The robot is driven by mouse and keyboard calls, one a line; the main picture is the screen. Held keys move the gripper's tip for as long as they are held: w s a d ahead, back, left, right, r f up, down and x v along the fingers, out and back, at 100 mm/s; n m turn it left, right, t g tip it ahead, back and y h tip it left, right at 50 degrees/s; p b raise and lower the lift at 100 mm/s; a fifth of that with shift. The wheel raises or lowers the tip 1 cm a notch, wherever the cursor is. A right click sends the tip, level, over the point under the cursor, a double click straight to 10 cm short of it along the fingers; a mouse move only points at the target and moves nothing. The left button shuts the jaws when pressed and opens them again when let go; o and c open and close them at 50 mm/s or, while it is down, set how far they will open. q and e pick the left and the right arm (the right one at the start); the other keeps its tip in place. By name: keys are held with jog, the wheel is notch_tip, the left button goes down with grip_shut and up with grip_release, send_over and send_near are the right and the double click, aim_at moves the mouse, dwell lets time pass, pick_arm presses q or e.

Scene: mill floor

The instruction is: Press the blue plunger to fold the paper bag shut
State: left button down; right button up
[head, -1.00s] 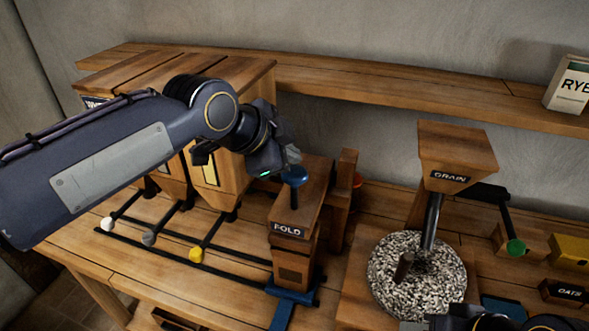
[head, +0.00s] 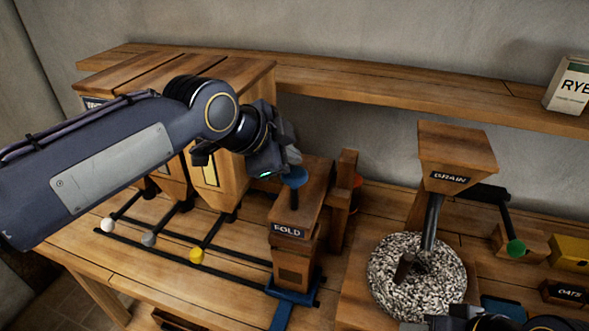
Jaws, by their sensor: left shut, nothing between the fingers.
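The blue plunger (head: 294,178) stands on top of the wooden block labelled FOLD (head: 290,231), with its dark stem below the round blue cap. My left gripper (head: 290,160) is shut and empty, its fingertips at the top of the blue cap, seemingly touching it. The arm comes in from the left and covers part of the wooden bins. No paper bag can be made out in this view. My right gripper shows only as a dark piece at the bottom right edge, with its fingers out of the picture.
Wooden bins (head: 255,88) with white, grey and yellow (head: 197,255) knobs on rods stand left of the block. A speckled millstone (head: 385,280) under the GRAIN hopper (head: 455,150) stands right. A green-knobbed lever (head: 516,247) and a RYE box (head: 568,88) are farther right.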

aim_at(288, 176)
pick_arm(q)
jog(key=shift+f, duration=0.1)
dwell(0.5)
jog(key=shift+f+b, duration=0.35)
jog(key=shift+b, duration=0.05)
jog(key=shift+f+b, duration=1.8)
jog(key=shift+f, duration=0.35)
dwell(1.5)
jog(key=shift+r, duration=0.1)
jog(key=shift+r+p, duration=2.05)
jog(key=shift+r, duration=0.45)
notch_tip(288, 176, up, 5)
jog(key=p, duration=0.4)
